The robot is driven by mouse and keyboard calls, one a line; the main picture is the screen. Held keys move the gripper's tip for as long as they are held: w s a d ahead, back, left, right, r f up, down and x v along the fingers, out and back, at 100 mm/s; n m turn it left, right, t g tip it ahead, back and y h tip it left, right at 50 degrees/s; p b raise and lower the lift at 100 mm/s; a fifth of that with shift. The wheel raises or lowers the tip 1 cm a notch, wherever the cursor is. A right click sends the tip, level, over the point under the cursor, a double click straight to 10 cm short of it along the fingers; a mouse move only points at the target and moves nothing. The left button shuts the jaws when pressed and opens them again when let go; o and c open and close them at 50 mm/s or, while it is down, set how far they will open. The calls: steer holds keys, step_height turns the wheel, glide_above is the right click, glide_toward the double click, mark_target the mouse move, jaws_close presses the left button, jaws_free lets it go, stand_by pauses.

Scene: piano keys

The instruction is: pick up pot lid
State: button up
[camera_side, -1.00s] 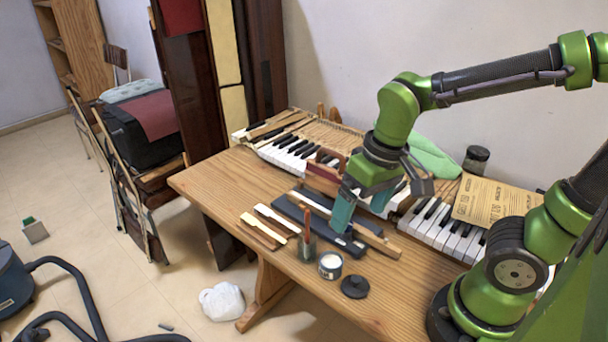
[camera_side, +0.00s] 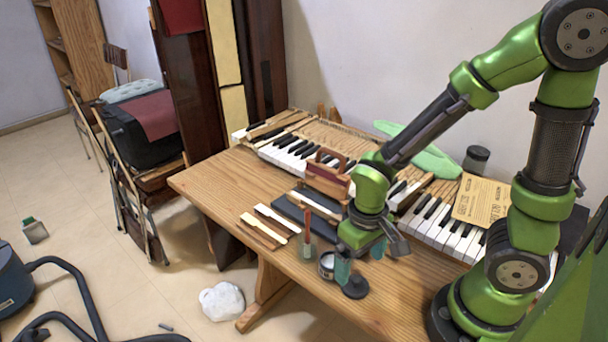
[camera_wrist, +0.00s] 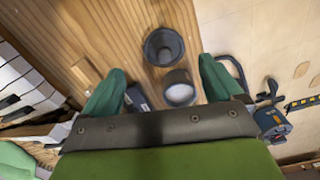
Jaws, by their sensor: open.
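The pot lid (camera_side: 355,287) is a dark round disc with a raised knob, lying on the wooden table near its front edge. It also shows in the wrist view (camera_wrist: 164,47) at the top centre. My gripper (camera_side: 360,262) is open and empty, with its teal fingers pointing down just above and behind the lid. In the wrist view the fingers (camera_wrist: 161,68) stand apart on either side.
A jar with a brush (camera_side: 307,245) stands left of the pot. Loose keys (camera_side: 262,231) lie further left, and a dark tray (camera_side: 295,210) lies behind. The keyboard (camera_side: 445,228) and paper sheet (camera_side: 483,200) are at the back right. The table front (camera_side: 385,305) right of the lid is clear.

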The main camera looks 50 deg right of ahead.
mark_target(357, 280)
steer(key=f, duration=0.3)
steer(key=shift+s+a+f, duration=0.3)
steer(key=shift+a+f, duration=0.05)
steer(key=shift+f, duration=0.6)
steer(key=shift+c, duration=0.2)
steer(key=c, duration=1.1)
steer(key=shift+o, duration=0.2)
steer(key=shift+r, duration=0.15)
